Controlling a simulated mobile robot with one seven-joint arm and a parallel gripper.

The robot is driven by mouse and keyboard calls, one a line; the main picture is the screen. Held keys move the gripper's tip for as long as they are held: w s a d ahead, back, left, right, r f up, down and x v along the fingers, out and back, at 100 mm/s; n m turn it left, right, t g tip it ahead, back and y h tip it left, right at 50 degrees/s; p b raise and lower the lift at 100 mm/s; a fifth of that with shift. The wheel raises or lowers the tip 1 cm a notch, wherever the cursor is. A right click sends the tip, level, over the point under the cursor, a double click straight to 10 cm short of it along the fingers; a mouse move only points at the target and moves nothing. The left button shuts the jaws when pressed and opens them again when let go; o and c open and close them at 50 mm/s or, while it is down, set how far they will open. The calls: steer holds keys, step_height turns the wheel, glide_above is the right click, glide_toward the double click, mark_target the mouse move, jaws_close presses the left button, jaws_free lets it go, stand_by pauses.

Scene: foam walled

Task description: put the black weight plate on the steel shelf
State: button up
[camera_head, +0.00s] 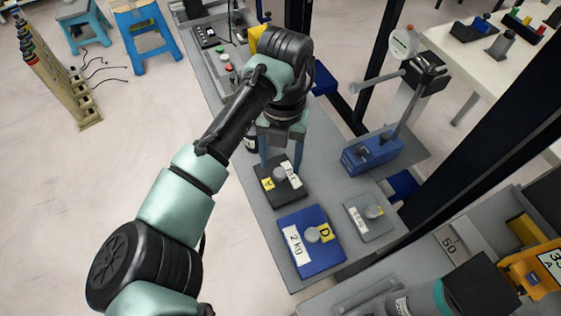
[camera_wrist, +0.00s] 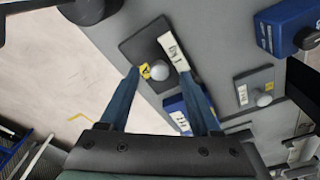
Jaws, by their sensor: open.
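The black weight plate (camera_head: 267,193) lies flat on a long grey bench (camera_head: 285,225). It has a round grey knob, a white label and a yellow tag marked A. It also shows in the wrist view (camera_wrist: 139,46). My gripper (camera_head: 282,167) is open and points down over the plate. In the wrist view my gripper (camera_wrist: 159,74) has its blue fingertips on either side of the knob, with gaps visible. I cannot tell whether the fingertips are at knob height. I cannot tell for certain which grey surface is the steel shelf.
A blue 2 kg plate (camera_head: 318,257) and a smaller grey plate (camera_head: 358,228) lie close by. A blue-based device (camera_head: 372,153) with an upright post stands to the right. Dark posts rise along the bench's right side. Open floor lies to the left.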

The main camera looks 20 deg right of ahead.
step_height(320, 180, up, 10)
steer(key=w, duration=0.1)
steer(key=shift+d+p, duration=0.35)
steer(key=shift+d, duration=0.05)
